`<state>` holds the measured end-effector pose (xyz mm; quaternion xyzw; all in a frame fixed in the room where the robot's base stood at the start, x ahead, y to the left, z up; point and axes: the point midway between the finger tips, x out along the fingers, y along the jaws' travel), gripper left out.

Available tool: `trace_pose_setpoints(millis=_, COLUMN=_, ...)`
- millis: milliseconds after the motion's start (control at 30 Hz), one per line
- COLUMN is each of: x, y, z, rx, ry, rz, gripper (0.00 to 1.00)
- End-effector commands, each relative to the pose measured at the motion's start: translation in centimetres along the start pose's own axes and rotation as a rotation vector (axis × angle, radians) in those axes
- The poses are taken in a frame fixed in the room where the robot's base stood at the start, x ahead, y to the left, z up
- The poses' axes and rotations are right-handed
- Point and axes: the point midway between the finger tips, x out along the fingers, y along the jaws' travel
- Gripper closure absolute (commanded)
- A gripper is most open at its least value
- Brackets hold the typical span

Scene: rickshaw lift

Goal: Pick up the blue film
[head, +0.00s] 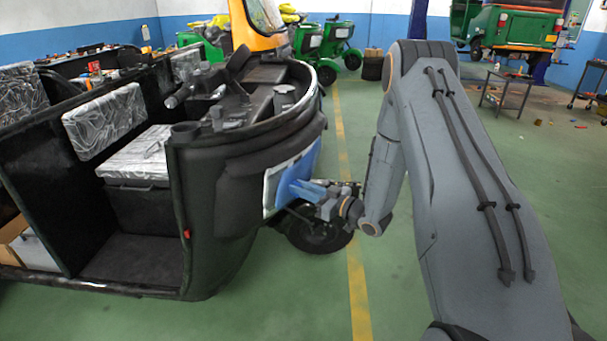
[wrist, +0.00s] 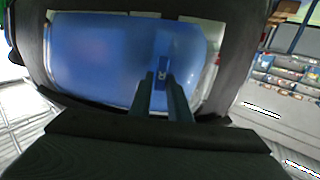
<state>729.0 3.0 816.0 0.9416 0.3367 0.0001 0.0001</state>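The blue film (head: 294,176) covers the curved front panel of the black rickshaw on its right side. In the wrist view the blue film (wrist: 95,55) is a wide, smooth blue sheet inside a dark frame, with a deeper blue strip and a small pale mark on its right part. My gripper (head: 312,190) is close in front of the film in the head view. In the wrist view my gripper (wrist: 163,82) has two dark fingers with a narrow gap, and blue shows between them. I cannot tell whether the tips touch the film.
The black rickshaw (head: 215,220) fills the left side, with its front wheel (head: 318,236) under my gripper. A metal table (head: 506,90) and green rickshaws (head: 515,28) stand at the back. Green floor with a yellow line (head: 357,290) is clear ahead.

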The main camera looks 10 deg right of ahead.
Motion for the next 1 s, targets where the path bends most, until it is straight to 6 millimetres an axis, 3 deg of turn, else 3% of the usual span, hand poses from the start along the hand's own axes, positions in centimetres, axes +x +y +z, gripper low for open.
trace_pose_setpoints(millis=100, x=0.0, y=0.0, z=0.0, rx=0.000, ry=0.000, rz=0.000, gripper=1.00)
trace_pose_setpoints(millis=667, x=-0.7, y=0.1, z=-0.7, rx=-0.001, ry=0.001, rz=0.001, gripper=1.00)
trace_pose_setpoints(millis=767, x=-1.5, y=0.1, z=-1.6, rx=-0.002, ry=0.001, rz=0.001, gripper=1.00)
trace_pose_setpoints(millis=1000, x=-6.4, y=0.2, z=-4.0, rx=-0.001, ry=0.000, rz=0.006, gripper=1.00)
